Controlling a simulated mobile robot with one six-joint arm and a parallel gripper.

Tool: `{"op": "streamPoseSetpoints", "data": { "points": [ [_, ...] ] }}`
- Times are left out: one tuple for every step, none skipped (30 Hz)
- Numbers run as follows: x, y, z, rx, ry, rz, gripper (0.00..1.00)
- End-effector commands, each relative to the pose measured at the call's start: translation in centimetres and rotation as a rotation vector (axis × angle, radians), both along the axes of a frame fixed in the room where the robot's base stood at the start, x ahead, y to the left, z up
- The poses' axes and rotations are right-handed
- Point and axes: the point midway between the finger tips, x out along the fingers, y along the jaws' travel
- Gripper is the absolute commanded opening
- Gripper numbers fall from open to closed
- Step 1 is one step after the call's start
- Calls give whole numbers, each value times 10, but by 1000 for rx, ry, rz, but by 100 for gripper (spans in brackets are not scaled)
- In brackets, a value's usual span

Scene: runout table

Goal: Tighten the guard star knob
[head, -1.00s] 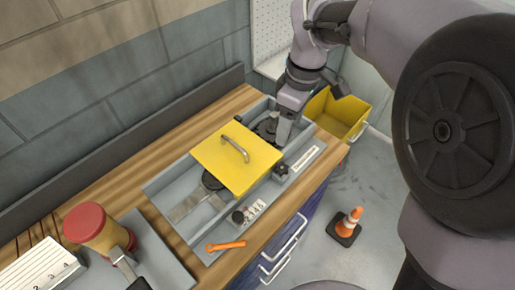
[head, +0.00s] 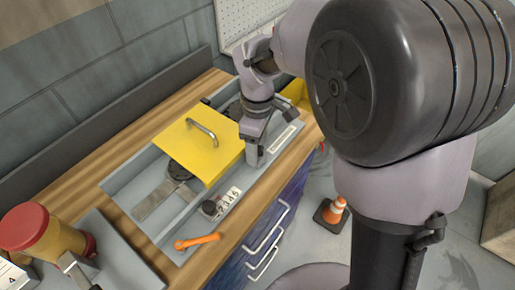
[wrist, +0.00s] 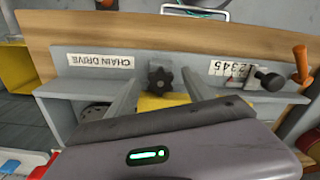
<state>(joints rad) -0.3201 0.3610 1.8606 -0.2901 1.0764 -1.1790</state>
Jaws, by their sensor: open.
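The black star knob (wrist: 160,78) is on the grey front wall of the frame, near the middle of the wrist view. In the head view it is hidden behind my gripper (head: 251,158). In the wrist view my gripper (wrist: 158,90) is open, with one finger on each side of the knob; I cannot tell if either finger touches it. The yellow guard (head: 207,157) with its metal handle lies over the grey frame, to the left of my gripper in the head view. A strip of yellow (wrist: 165,101) shows below the knob in the wrist view.
An orange lever (head: 197,241), a black round knob (head: 209,208) and a number scale (head: 229,200) lie along the front. A "CHAIN DRIVE" label (wrist: 100,61) is beside the star knob. A traffic cone (head: 334,212) is on the floor.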

Motion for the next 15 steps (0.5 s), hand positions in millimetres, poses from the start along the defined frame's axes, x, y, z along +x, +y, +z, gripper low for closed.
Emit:
{"op": "streamPoseSetpoints", "data": {
  "points": [
    [0, 0, -1, 0, 0, 0, 60],
    [0, 0, -1, 0, 0, 0, 60],
    [0, 0, -1, 0, 0, 0, 60],
    [0, 0, -1, 0, 0, 0, 60],
    [0, 0, -1, 0, 0, 0, 60],
    [0, 0, -1, 0, 0, 0, 60],
    [0, 0, -1, 0, 0, 0, 60],
    [0, 0, -1, 0, 0, 0, 56],
    [0, 0, -1, 0, 0, 0, 49],
    [0, 0, -1, 0, 0, 0, 43],
    [0, 0, -1, 0, 0, 0, 37],
    [0, 0, -1, 0, 0, 0, 29],
    [0, 0, -1, 0, 0, 0, 23],
    [0, 0, -1, 0, 0, 0, 17],
    [0, 0, -1, 0, 0, 0, 9]
  ]
}}
